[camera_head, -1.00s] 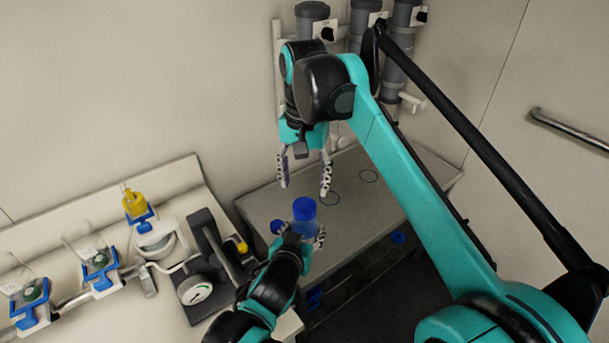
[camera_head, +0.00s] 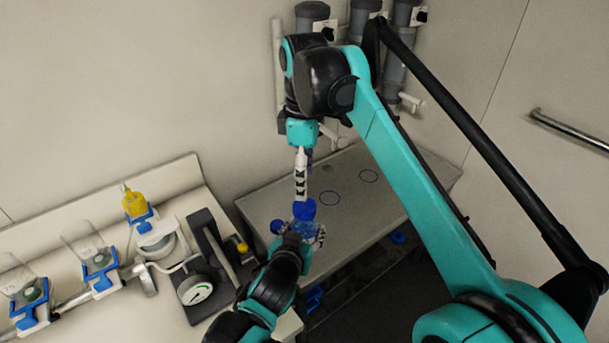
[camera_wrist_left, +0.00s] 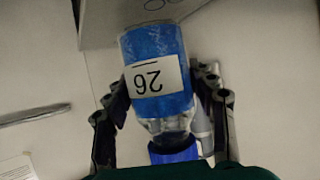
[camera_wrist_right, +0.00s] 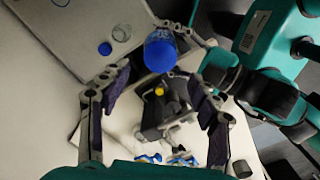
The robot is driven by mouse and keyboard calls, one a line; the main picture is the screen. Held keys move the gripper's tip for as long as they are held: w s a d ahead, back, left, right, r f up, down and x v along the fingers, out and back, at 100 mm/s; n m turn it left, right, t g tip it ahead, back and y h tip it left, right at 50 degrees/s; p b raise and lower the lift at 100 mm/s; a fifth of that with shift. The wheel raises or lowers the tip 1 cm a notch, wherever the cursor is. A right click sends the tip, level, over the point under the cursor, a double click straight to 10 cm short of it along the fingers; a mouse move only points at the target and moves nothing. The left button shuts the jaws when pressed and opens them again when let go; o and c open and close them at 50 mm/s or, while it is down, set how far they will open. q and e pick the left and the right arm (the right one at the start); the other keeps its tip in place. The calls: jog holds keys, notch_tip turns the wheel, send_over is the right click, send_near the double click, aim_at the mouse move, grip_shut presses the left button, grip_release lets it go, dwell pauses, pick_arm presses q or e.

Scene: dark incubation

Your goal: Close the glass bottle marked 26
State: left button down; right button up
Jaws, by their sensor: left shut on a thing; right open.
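The glass bottle marked 26 (camera_wrist_left: 158,75) holds blue liquid, and its label shows upside down in the left wrist view. A blue cap (camera_wrist_left: 175,151) shows at its neck; how tightly it sits I cannot tell. In the head view the blue cap (camera_head: 304,209) is on top. My left gripper (camera_head: 303,239) is shut around the bottle from the front. My right gripper (camera_head: 301,193) points down just above the cap, and its fingers are open. In the right wrist view the cap (camera_wrist_right: 160,54) lies beyond and between the fingers. Contact with the cap is not visible.
A grey bench (camera_head: 340,208) with ring marks lies behind the bottle. A small blue disc (camera_head: 277,227) is beside the bottle at left. A black device with a gauge (camera_head: 205,280) and blue clamps with flasks (camera_head: 100,265) stand at left. Grey cylinders (camera_head: 312,18) hang on the back wall.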

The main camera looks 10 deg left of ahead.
aim_at(305, 205)
jog(key=shift+f, duration=4.05)
